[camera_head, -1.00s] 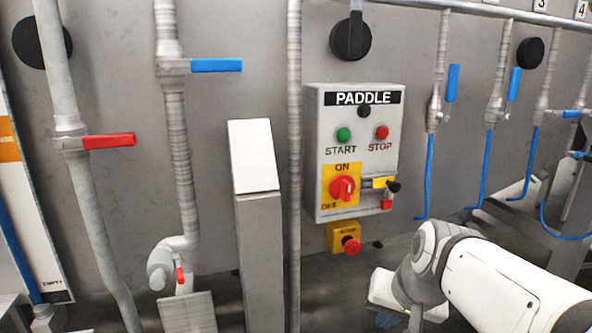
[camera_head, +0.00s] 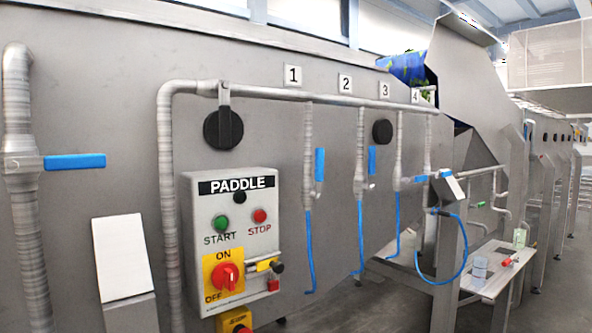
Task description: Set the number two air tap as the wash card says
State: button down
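Tap two is on the thin pipe under the number 2 plate (camera_head: 345,83). Its blue handle (camera_head: 371,160) stands upright, along the pipe, and a blue hose (camera_head: 358,235) hangs below it. The tap under the number 1 plate (camera_head: 293,75) also has an upright blue handle (camera_head: 319,163). Under the number 3 plate (camera_head: 384,90), a blue handle (camera_head: 416,179) lies about level, across its pipe. The number 4 plate (camera_head: 415,96) is farther right; its tap's setting is unclear. No readable wash card shows. My gripper is out of view.
A grey PADDLE control box (camera_head: 232,205) stands out from the wall left of the taps. A pale sloped panel (camera_head: 120,257) is at the lower left. A larger blue lever (camera_head: 75,161) is at far left. A low bench (camera_head: 490,285) stands at the right.

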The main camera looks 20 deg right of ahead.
aim_at(372, 149)
jog(key=u, duration=0.05)
jog(key=k, duration=1)
jog(key=z, duration=1.2)
jog(key=i, duration=1.85)
jog(key=u, duration=1.1)
